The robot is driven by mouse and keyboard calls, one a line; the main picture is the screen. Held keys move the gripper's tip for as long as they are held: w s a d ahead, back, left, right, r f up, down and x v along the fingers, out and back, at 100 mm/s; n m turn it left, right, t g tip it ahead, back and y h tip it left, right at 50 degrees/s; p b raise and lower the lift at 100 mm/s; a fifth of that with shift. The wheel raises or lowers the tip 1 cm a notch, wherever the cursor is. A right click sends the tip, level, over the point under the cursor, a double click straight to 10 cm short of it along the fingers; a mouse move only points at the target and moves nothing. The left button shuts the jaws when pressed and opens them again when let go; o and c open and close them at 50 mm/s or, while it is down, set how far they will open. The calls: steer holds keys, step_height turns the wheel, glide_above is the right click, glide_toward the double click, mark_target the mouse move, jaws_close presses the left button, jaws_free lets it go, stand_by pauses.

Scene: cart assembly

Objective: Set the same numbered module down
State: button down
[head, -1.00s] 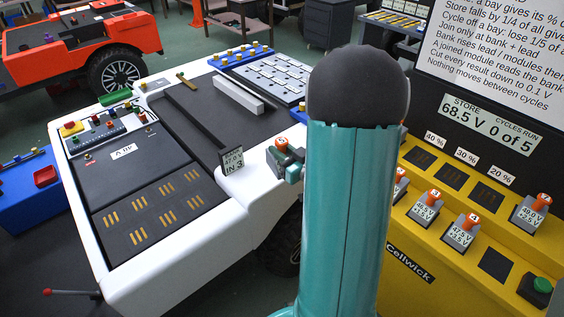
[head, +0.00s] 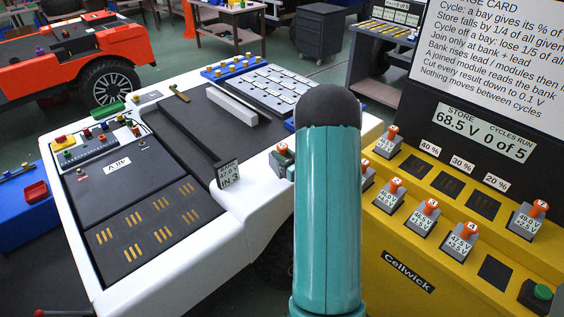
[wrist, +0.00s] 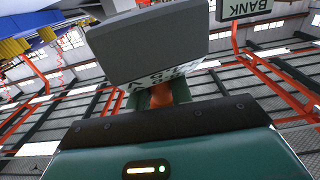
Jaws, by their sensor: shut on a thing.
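My gripper (wrist: 163,98) is shut on a grey module (wrist: 150,45) with an orange handle. The wrist view shows its label upside down and partly hidden; I cannot read its number. In the head view the held module (head: 281,153) is left of my teal arm, near the white cart's right edge. The arm hides most of the gripper there. The cart's bank display (head: 229,175) reads IN 3. Gold contact pairs (head: 145,225) line bare bays on the cart's dark deck (head: 105,180).
The yellow Cellwick station (head: 365,240) at the right carries several modules (head: 424,216) with orange tops. Its dark 40%, 30% and 20% bays (head: 447,186) look empty. A green button (head: 541,293) is at its right corner. The store display (head: 483,134) reads 68.5 V, 0 of 5.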

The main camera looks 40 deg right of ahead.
steer(key=shift+w+d+f, duration=0.45)
steer(key=shift+w+f, duration=0.1)
steer(key=shift+f, duration=0.2)
steer(key=shift+d+f, duration=0.1)
steer(key=shift+f, duration=1.5)
steer(key=shift+f, duration=0.1)
steer(key=c, duration=1.3)
jaws_free()
steer(key=shift+f, duration=0.1)
steer(key=shift+o, duration=0.2)
steer(key=shift+s+r, duration=0.2)
steer(key=s, duration=1.1)
steer(key=shift+s+d, duration=0.15)
steer(key=shift+s, duration=0.1)
